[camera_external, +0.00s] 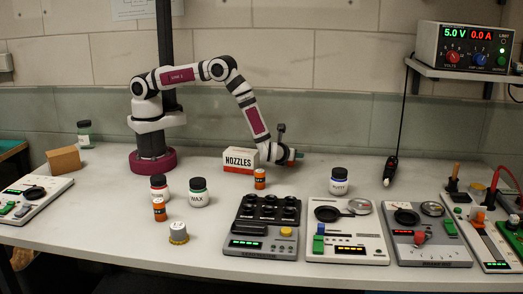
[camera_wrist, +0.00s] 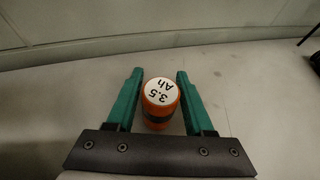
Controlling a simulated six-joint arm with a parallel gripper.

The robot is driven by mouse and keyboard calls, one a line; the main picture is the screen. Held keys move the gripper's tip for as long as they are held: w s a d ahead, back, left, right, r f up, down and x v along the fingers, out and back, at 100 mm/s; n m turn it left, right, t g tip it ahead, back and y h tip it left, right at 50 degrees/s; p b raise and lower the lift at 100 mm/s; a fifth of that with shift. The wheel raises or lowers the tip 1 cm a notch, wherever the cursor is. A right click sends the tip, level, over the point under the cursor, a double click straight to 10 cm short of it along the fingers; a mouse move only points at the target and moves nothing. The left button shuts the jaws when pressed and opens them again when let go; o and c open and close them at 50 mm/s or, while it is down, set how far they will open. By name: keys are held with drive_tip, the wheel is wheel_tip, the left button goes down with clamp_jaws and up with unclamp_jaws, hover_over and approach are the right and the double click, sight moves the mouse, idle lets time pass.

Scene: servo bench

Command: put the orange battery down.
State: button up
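In the wrist view an orange battery (camera_wrist: 160,103) with a dark band and a white end marked "3.5 Ah" sits between the two green fingers of my gripper (camera_wrist: 160,82). Whether the battery touches the bench cannot be told.
Two other orange batteries stand on the bench, one by the nozzles box (camera_external: 238,160) and one (camera_external: 159,210) by the red-labelled jar (camera_external: 159,187). A dark-capped jar (camera_external: 339,183) stands to the right. Instrument panels (camera_external: 348,232) line the front. Bench around my gripper is clear.

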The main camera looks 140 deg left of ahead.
drive_tip(key=shift+o, duration=1)
